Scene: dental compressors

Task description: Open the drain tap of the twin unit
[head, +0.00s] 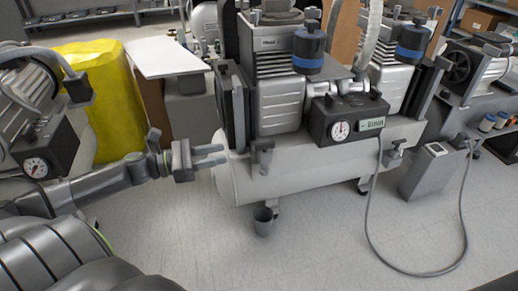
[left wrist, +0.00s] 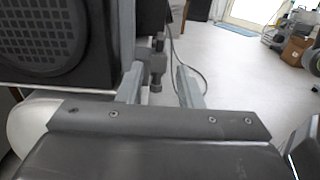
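The twin unit is a compressor with two ribbed motor blocks on a white horizontal tank (head: 310,172) in the head view. Another small fitting (head: 397,148) is toward the tank's right end. My left gripper (head: 222,154) is open and empty at the tank's left end, its fingers pointing right toward the tap. In the left wrist view, a grey tap-like fitting (left wrist: 157,65) shows in the gap between the open fingers (left wrist: 160,82); its depth is unclear. My right gripper is not in view.
A gauge box (head: 346,121) is on the unit's front. A grey box (head: 436,168) with a looping cable (head: 466,225) stands to the right. A yellow-covered object (head: 100,95) and a white-topped stand (head: 165,57) are behind my left arm. The floor in front is mostly clear.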

